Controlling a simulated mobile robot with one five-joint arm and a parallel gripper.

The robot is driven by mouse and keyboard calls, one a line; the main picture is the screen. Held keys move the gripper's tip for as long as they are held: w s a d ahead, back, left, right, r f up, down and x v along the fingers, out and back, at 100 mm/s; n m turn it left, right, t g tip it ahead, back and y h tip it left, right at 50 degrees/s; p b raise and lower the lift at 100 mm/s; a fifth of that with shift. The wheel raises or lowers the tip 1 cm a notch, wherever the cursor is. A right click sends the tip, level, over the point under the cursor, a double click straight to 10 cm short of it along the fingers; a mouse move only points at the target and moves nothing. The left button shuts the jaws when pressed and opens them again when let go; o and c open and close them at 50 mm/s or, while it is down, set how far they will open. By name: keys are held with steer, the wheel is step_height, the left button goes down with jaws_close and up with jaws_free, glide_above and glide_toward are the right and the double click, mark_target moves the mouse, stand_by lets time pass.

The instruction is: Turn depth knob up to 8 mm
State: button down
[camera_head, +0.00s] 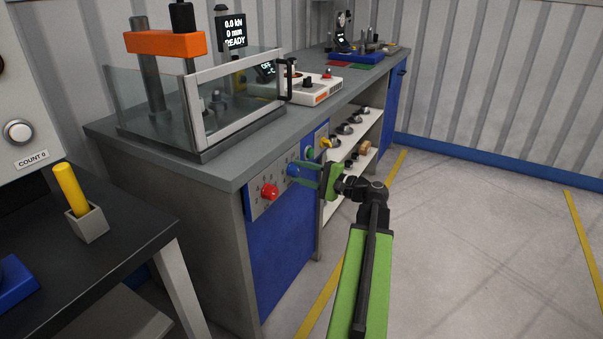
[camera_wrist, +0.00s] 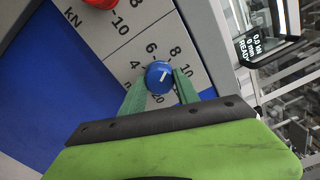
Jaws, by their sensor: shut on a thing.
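The blue depth knob (camera_wrist: 159,75) sits on a grey panel in the wrist view, with the numbers 4, 6, 8 and 10 printed around it. It carries a short white pointer mark; its exact reading is hard to tell. The knob also shows in the head view (camera_head: 293,169). My gripper (camera_wrist: 160,88) is shut on the knob, one green finger on each side. In the head view my gripper (camera_head: 308,176) reaches the panel from the right. The display (camera_head: 234,32) reads 0.0 kN, 0 mm, READY.
A red knob (camera_head: 269,191) with a kN scale is left of the blue one. A green button (camera_head: 310,153) and a yellow control (camera_head: 325,142) are to the right. The guarded press (camera_head: 165,44) stands on the bench above. Open floor (camera_head: 480,220) lies to the right.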

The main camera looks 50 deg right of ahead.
steer(key=shift+a+m, duration=0.1)
steer(key=shift+m, duration=0.4)
stand_by(0.3)
steer(key=c, duration=0.9)
jaws_free()
steer(key=shift+m, duration=0.3)
steer(key=v, duration=1.7)
steer(key=shift+s, duration=0.15)
steer(key=shift+f, duration=0.1)
